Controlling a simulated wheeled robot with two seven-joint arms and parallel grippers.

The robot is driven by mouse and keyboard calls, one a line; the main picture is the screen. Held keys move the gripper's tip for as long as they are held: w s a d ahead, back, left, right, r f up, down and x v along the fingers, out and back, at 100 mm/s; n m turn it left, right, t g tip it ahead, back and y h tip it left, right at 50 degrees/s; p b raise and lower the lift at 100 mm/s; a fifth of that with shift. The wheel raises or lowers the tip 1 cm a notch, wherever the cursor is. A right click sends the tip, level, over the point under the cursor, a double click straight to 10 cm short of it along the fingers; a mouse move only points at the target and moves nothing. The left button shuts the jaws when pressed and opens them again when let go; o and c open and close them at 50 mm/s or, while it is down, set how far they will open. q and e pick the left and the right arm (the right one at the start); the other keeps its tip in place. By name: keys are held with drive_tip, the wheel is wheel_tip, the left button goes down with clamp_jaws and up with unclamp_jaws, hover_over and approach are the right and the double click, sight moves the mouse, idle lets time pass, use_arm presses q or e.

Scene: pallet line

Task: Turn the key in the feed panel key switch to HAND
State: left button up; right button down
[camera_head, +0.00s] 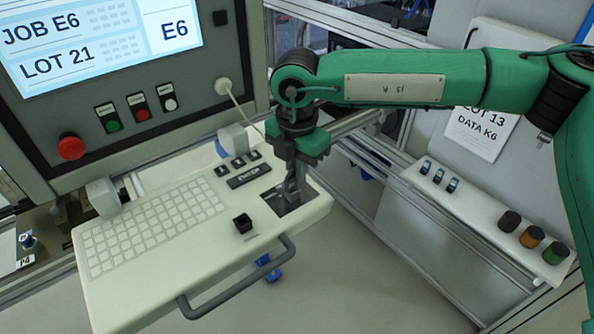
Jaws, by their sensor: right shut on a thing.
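My right gripper (291,192) comes down from above onto the right end of the white keyboard shelf. It is shut over a dark square plate (271,199), which looks like the key switch panel. The key between the fingers is hidden by them, so I cannot tell its angle. The HAND marking cannot be read from here. My left gripper is not in view.
The white keyboard shelf (150,285) has a grey front handle (240,283) and a black knob (242,223). A screen panel with a red stop button (71,146) stands behind. A white box with coloured knobs (531,236) is at right.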

sight(294, 175)
drive_tip(key=shift+w+a+f+n+b, duration=0.1)
drive_tip(key=shift+a+n+b, duration=0.05)
drive_tip(key=shift+n+b, duration=1.1)
drive_tip(key=shift+a+f+n+b, duration=0.15)
drive_tip(key=shift+n+b, duration=0.7)
drive_tip(key=shift+n, duration=0.7)
drive_tip(key=c, duration=1.5)
unclamp_jaws()
drive_tip(key=shift+r, duration=0.25)
drive_tip(key=o, duration=0.5)
drive_tip(key=shift+o, duration=0.2)
drive_tip(key=shift+r, duration=0.1)
drive_tip(key=shift+r+p, duration=0.75)
drive_tip(key=shift+r, duration=2.7)
drive_tip(key=shift+f, duration=0.1)
